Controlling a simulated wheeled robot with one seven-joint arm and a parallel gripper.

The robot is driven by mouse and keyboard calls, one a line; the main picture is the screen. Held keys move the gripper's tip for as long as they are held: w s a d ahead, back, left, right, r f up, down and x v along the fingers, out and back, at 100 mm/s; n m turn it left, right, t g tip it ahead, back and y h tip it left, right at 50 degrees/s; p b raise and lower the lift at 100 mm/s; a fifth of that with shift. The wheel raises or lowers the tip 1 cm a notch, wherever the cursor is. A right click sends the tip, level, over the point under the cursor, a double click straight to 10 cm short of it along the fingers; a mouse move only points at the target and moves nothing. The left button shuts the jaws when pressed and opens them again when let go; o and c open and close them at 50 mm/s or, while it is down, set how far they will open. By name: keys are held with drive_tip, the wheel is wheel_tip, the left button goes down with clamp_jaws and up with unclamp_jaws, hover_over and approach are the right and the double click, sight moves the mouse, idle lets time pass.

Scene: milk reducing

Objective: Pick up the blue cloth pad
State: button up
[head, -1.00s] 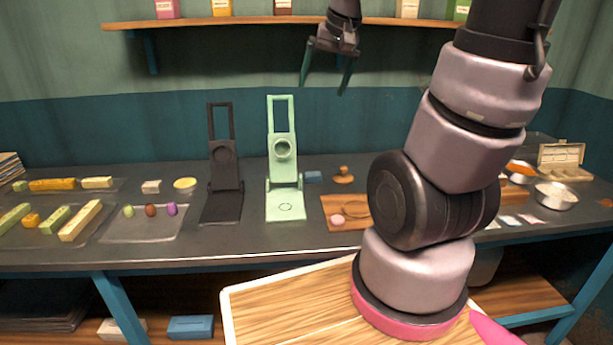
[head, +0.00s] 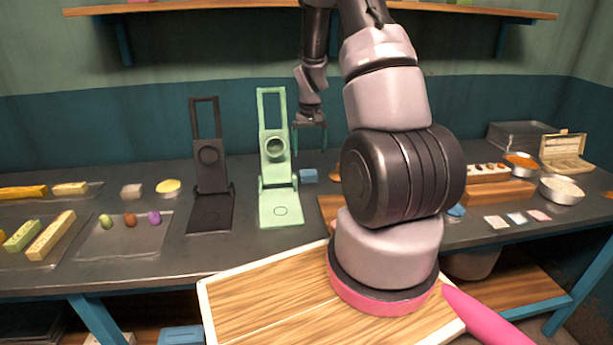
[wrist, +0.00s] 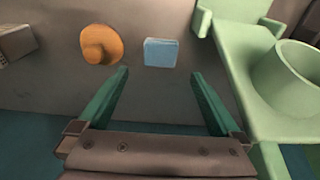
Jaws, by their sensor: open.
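The blue cloth pad (head: 308,175) is a small light-blue block on the grey table, right of the green press (head: 278,195). In the wrist view the pad (wrist: 161,52) lies flat, between the green press (wrist: 255,75) and a round orange-brown wooden piece (wrist: 101,44). My gripper (head: 310,148) is open and empty, pointing down above the table near the pad. In the wrist view the pad shows just beyond the gap between my two green fingertips (wrist: 160,73), apart from both.
A black press (head: 211,185) stands left of the green one. A wooden board (head: 328,207) is partly hidden behind my arm. A tray (head: 125,235) with small coloured pieces lies left. Bowls (head: 562,190) stand far right. A shelf (head: 200,8) runs above.

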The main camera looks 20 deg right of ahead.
sight(308, 172)
drive_tip(key=f, duration=0.6)
drive_tip(key=w+f, duration=0.1)
drive_tip(key=f, duration=0.1)
drive_tip(key=shift+d+f, duration=0.1)
drive_tip(key=shift+f, duration=0.3)
drive_tip(key=c, duration=1.2)
